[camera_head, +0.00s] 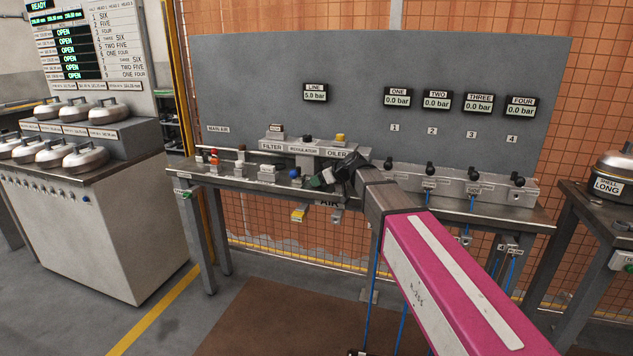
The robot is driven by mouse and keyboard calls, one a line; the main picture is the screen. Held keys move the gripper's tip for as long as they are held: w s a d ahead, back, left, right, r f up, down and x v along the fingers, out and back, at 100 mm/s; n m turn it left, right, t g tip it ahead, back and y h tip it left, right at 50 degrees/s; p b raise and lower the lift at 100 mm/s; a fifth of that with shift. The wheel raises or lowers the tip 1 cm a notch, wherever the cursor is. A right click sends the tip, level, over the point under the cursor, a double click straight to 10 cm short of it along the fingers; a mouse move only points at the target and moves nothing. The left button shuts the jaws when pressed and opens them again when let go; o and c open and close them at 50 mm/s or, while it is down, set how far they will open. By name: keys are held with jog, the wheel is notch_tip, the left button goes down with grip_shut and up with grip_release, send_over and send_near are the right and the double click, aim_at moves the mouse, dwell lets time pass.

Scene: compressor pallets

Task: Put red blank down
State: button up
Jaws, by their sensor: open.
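A small red piece (214,159), perhaps the red blank, stands near the left end of the grey workbench (250,186). It is too small to tell its exact shape. My gripper (326,179) is at the end of my pink arm, over the middle of the bench, well to the right of the red piece. It is open. A small green and white piece shows at its fingertips, and I cannot tell whether they touch it.
A blue-topped piece (295,174) and a white block (267,172) stand left of my gripper. Filter, regulator and oiler units (303,150) stand behind. A valve manifold (455,182) fills the right side. A cabinet (85,220) with lidded pots stands left.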

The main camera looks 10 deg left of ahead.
jog(key=v, duration=1)
jog(key=shift+s+a+r, duration=0.15)
jog(key=shift+s+a, duration=0.05)
